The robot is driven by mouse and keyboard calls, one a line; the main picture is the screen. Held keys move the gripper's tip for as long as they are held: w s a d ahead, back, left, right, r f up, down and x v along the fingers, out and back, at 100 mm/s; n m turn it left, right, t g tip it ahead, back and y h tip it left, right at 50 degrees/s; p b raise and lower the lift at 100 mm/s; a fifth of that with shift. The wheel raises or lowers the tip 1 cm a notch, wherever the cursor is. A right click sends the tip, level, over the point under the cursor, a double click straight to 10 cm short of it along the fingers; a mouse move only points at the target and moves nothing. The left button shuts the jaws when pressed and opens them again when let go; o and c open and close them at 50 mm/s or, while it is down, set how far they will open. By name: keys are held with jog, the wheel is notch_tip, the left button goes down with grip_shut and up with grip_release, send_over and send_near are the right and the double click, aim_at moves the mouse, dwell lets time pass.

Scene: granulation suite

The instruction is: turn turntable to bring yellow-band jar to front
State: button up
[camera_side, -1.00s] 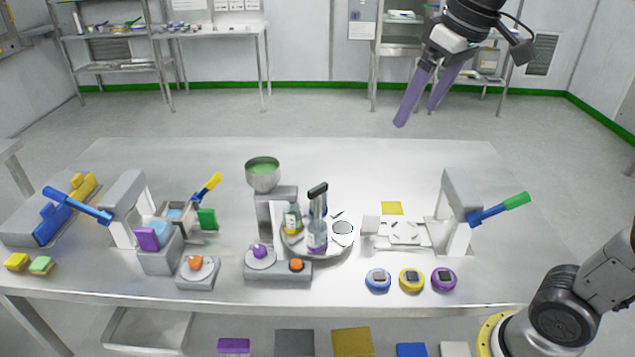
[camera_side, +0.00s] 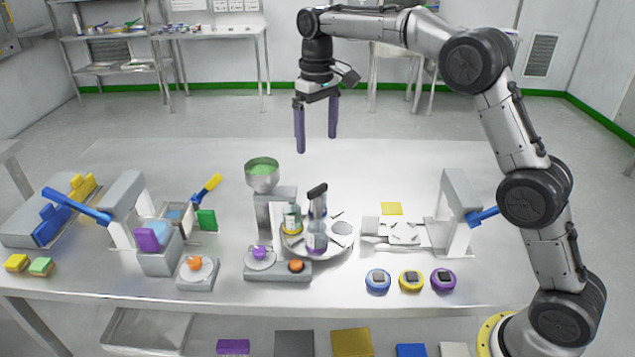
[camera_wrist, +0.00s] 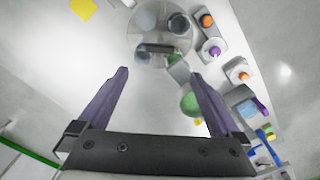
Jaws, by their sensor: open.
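The round grey turntable (camera_side: 338,249) stands at the middle of the table and also shows at the top of the wrist view (camera_wrist: 134,42). The yellow-band jar (camera_side: 292,219) is on its left side, partly behind the feeder stand. A purple-band jar (camera_side: 316,237) stands at its front. A dark-topped upright handle (camera_side: 317,192) rises from the turntable and hides what is behind it. In the wrist view it is a dark bar (camera_wrist: 155,48). My gripper (camera_side: 316,143) is open and empty, high above the turntable and apart from it; its purple fingers (camera_wrist: 159,73) point down.
A funnel (camera_side: 262,176) with green contents stands left of the turntable. A base with purple and orange knobs (camera_side: 278,268) is in front. A press with a blue lever (camera_side: 460,210) stands right. Three round coloured devices (camera_side: 411,281) lie front right. The back of the table is clear.

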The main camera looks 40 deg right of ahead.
aim_at(318, 187)
notch_tip(318, 187, down, 13)
jog(key=shift+r, duration=0.15)
dwell(0.4)
grip_shut()
dwell(0.3)
